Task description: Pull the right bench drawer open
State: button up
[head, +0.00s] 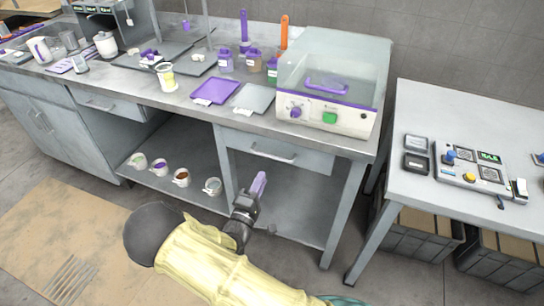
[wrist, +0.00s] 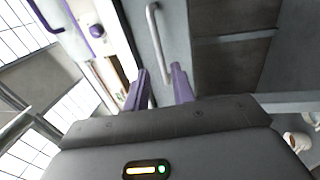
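The right bench drawer (head: 275,152) is a grey front under the bench top, and it sits flush and shut. Its bar handle (head: 272,155) runs along the front. My gripper (head: 259,184) is in front of the bench, just below the handle in the head view, with purple fingers. In the wrist view the two fingers (wrist: 160,88) stand apart with nothing gripped. The handle (wrist: 152,45) shows ahead of them, its lower end lined up with the gap between the fingers. I cannot tell the exact distance to the handle.
Several cups (head: 181,177) stand on the lower shelf, left of my gripper. A clear-lidded machine (head: 330,85) stands on the bench above the drawer. A second table (head: 465,150) is at the right. Floor in front is partly covered by cardboard (head: 60,235).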

aim_at(272, 156)
jog(key=x, duration=1)
jog(key=shift+a, duration=0.1)
grip_shut()
